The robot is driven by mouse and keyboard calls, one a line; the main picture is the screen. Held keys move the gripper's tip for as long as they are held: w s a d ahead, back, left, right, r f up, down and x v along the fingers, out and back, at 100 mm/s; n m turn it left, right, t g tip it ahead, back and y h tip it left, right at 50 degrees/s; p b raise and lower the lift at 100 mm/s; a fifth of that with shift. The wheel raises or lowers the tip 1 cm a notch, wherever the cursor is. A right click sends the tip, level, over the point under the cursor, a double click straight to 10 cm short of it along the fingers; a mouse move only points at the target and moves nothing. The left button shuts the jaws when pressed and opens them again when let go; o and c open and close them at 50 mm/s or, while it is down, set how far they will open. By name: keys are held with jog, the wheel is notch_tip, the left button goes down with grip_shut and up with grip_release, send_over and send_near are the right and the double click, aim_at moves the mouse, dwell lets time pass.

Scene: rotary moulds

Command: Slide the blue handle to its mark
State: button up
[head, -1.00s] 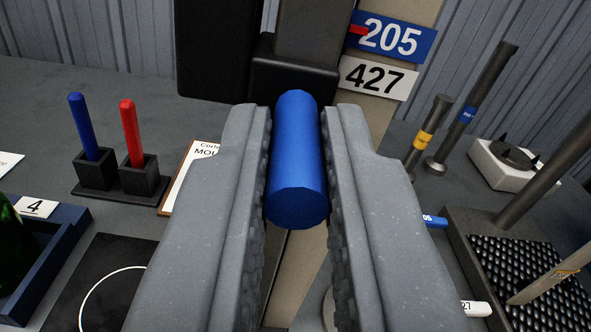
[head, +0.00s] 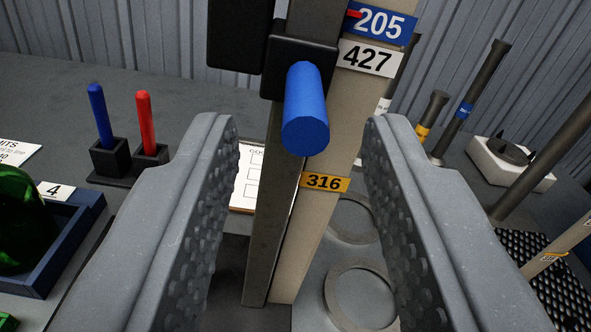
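The blue handle (head: 306,112) is a short cylinder that sticks out towards me from a black block (head: 284,58) on a dark upright rail. Beside the rail, a beige post carries a blue label 205 (head: 383,22), a white label 427 (head: 368,58) and a yellow label 316 (head: 326,182). A small red pointer (head: 354,14) lies at the left edge of the 205 label. My gripper (head: 302,135) is open, with one finger on each side of the handle and clear gaps between. Which label is the handle's mark, I cannot tell.
Blue and red pens (head: 145,122) stand in black holders at the left. A blue tray (head: 83,213) with a green object is at the lower left. Dark rods and a black textured tray (head: 530,250) stand at the right.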

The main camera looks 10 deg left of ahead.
jog(key=v, duration=1.1)
jog(key=shift+p, duration=0.35)
jog(key=shift+r, duration=0.15)
notch_tip(320, 180, up, 22)
jog(key=d+m+t+h, duration=0.15)
jog(key=m+h, duration=0.25)
jog(key=h, duration=0.4)
jog(key=s+a+r+m+g+y, duration=0.1)
jog(key=s+a+r+g+y, duration=0.1)
jog(key=s+a+r, duration=0.4)
jog(key=s+r+g, duration=0.1)
jog(key=s+r, duration=0.4)
jog(key=shift+s+a+m, duration=0.3)
jog(key=shift+m, duration=0.1)
